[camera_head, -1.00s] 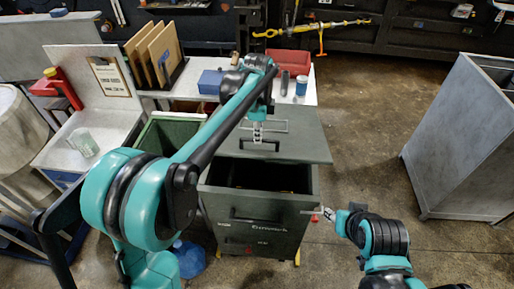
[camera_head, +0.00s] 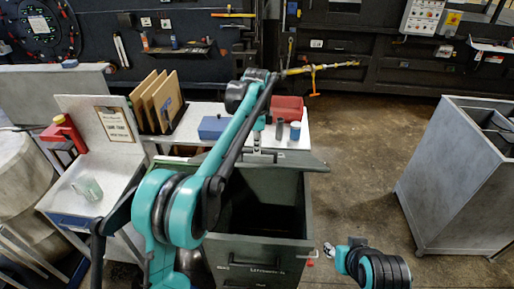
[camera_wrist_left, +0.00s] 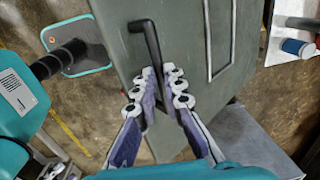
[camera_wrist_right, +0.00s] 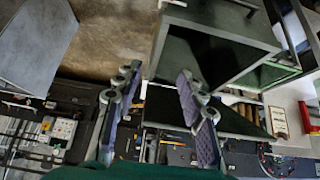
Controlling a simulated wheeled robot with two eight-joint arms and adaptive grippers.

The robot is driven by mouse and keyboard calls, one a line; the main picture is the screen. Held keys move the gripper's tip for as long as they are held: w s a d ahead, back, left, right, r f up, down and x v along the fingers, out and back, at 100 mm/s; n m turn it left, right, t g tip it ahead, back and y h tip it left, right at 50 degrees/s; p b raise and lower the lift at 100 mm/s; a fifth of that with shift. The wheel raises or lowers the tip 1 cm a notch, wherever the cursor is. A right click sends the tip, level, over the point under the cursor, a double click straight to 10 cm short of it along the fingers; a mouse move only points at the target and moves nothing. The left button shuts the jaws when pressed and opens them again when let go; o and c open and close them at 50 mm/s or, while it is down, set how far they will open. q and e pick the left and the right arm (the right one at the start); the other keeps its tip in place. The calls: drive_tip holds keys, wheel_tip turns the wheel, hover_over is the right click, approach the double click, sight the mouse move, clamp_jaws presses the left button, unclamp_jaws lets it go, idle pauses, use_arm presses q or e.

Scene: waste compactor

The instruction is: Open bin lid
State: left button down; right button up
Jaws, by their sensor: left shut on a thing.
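The dark green bin (camera_head: 255,250) stands in the middle of the head view, its inside partly visible below the raised lid (camera_head: 290,159). The lid is tilted up steeply, seen almost edge-on in the head view; its flat face fills much of the left wrist view (camera_wrist_left: 195,110). My left gripper (camera_wrist_left: 160,80) is shut on the black lid handle (camera_wrist_left: 145,35); it also shows at the lid in the head view (camera_head: 257,148). My right gripper (camera_wrist_right: 157,85) is open and empty, beside the bin's front right corner in the head view (camera_head: 327,250).
A white table behind the bin holds a blue box (camera_head: 214,127), a red bin (camera_head: 289,107) and a small blue can (camera_head: 295,130). A white side bench (camera_head: 75,195) stands left. A grey cabinet (camera_head: 450,190) stands right, with free floor (camera_head: 370,180) between it and the bin.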

drive_tip(key=shift+w, duration=0.1)
drive_tip(key=c, duration=0.8)
drive_tip(key=shift+w+a+n, duration=0.25)
drive_tip(key=shift+w+n, duration=0.1)
drive_tip(key=shift+n, duration=0.45)
clamp_jaws()
drive_tip(key=w+a+n+t+h, duration=0.2)
drive_tip(key=w+a+n, duration=0.9)
drive_tip(key=n, duration=0.8)
drive_tip(key=a+n+t+y, duration=0.2)
drive_tip(key=a+n+t, duration=0.3)
drive_tip(key=a+n, duration=1.05)
drive_tip(key=w, duration=1.1)
drive_tip(key=shift+w+a+f, duration=0.3)
drive_tip(key=shift+a, duration=0.15)
